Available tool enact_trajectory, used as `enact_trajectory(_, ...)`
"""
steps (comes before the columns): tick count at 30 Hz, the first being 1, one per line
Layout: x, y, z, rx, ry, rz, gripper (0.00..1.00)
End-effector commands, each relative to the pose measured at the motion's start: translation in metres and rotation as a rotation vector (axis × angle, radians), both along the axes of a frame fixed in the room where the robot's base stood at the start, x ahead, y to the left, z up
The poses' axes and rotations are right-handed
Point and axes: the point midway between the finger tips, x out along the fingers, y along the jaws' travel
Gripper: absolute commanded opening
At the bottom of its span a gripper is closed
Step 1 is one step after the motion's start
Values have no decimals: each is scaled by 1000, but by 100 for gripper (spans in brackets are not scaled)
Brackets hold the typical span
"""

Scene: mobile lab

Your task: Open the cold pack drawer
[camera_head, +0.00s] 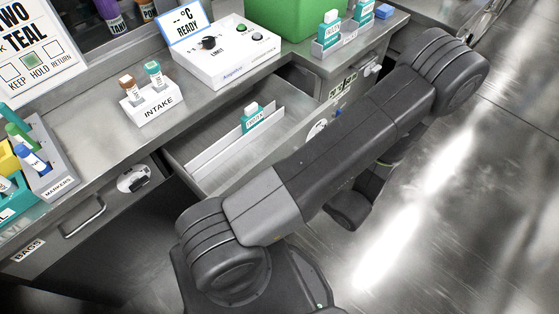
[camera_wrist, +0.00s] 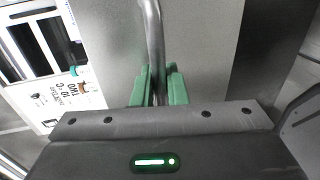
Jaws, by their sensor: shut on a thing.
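The cold pack drawer (camera_head: 228,168) stands pulled out from under the counter in the head view. Inside it are a pale divider and a teal pack (camera_head: 252,117) with a white label. In the wrist view, the green fingers of my gripper (camera_wrist: 158,86) are closed around a metal bar handle (camera_wrist: 153,38). A plain grey panel (camera_wrist: 205,45) shows behind the handle. My gripper is hidden by the arm in the head view.
On the counter stand an intake rack (camera_head: 152,104) with two vials, a white control box (camera_head: 225,52), a green bin (camera_head: 292,18) and a rack of teal packs (camera_head: 340,38). A bags drawer (camera_head: 75,228) is at the left. Open floor (camera_head: 430,220) lies at the right.

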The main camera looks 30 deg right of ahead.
Motion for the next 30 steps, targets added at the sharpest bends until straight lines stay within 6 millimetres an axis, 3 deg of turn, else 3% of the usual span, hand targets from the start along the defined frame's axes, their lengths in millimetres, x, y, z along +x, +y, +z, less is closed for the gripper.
enact_trajectory(7, -13, -5, 0, -2, -1, 0, 0)
enact_trajectory(20, -15, -6, 0, -2, -1, 0, 0)
enact_trajectory(21, -15, -6, 0, -2, -1, 0, 16)
enact_trajectory(23, -15, -6, 0, -1, 0, 0, 28)
enact_trajectory(30, -15, -6, 0, -1, 0, 0, 30)
